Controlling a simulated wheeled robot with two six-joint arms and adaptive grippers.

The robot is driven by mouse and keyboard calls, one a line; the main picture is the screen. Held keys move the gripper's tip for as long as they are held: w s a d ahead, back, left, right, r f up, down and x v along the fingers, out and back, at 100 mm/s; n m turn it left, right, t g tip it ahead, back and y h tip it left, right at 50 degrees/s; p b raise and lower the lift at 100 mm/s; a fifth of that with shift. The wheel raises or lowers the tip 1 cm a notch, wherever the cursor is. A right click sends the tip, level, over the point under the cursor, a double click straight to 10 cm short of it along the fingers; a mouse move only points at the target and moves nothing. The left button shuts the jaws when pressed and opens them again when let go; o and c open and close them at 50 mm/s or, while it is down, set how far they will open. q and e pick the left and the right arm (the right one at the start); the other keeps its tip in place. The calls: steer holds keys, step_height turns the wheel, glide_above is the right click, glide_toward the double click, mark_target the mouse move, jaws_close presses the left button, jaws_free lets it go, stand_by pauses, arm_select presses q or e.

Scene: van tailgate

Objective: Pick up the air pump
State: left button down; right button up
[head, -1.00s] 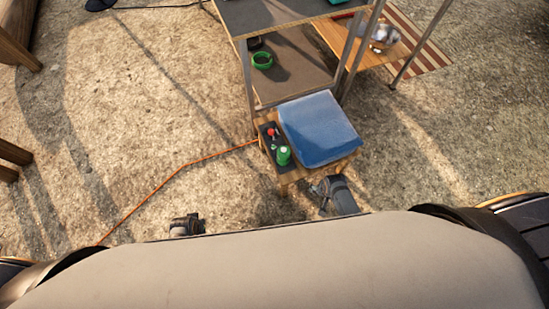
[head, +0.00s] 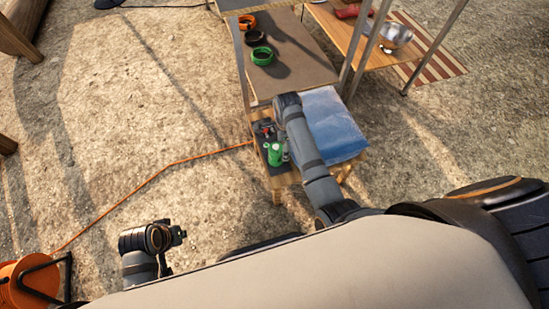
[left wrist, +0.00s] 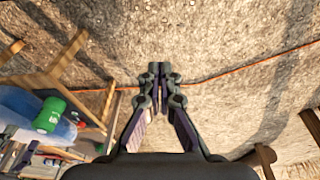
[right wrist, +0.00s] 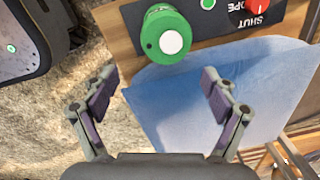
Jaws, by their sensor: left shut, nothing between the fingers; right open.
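I cannot surely name any object as the air pump. A green cylinder with a pale round top (right wrist: 168,38) stands on a dark panel beside a blue cushion-like block (right wrist: 185,95). The cylinder also shows in the head view (head: 275,154) and the left wrist view (left wrist: 48,115). My right gripper (right wrist: 160,93) is open and empty, its fingers apart over the block's edge, with the cylinder beyond them. In the head view my right arm partly covers the block (head: 328,118) and hides the fingers. My left gripper (left wrist: 160,70) is shut and empty over open ground, away from the stool.
The panel carries a red knob (right wrist: 248,8) with "SHUT" lettering. The wooden stool (head: 277,196) stands by a shelf rack (head: 290,60) with green, black and orange rings. An orange cable (head: 150,190) crosses the ground to a reel (head: 20,285). Ground at left is mostly free.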

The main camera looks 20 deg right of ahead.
mark_target(277, 145)
steer(key=w+a+m, duration=0.1)
steer(key=w+a+r+m, duration=0.1)
steer(key=m, duration=0.1)
steer(key=shift+w+a+r, duration=0.1)
steer(key=shift+w+a, duration=0.05)
step_height(277, 145, down, 5)
steer(key=b, duration=0.2)
steer(key=shift+b, duration=0.3)
steer(key=f+b, duration=0.1)
steer(key=f, duration=0.1)
steer(key=s+f+b, duration=0.1)
steer(key=f, duration=0.1)
steer(key=shift+a, duration=0.1)
steer(key=shift+w+f+b, duration=0.1)
steer(key=shift+f+b, duration=0.4)
steer(key=shift+f, duration=0.25)
steer(key=c, duration=1.5)
arm_select(q)
steer(key=w+f+t, duration=0.1)
steer(key=w+d+f+t, duration=0.1)
steer(key=f, duration=0.1)
steer(key=w+d+f+t+h, duration=0.1)
steer(key=t, duration=0.1)
steer(key=shift+w+f, duration=0.15)
steer(key=shift+w, duration=0.05)
arm_select(e)
steer(key=shift+r, duration=0.1)
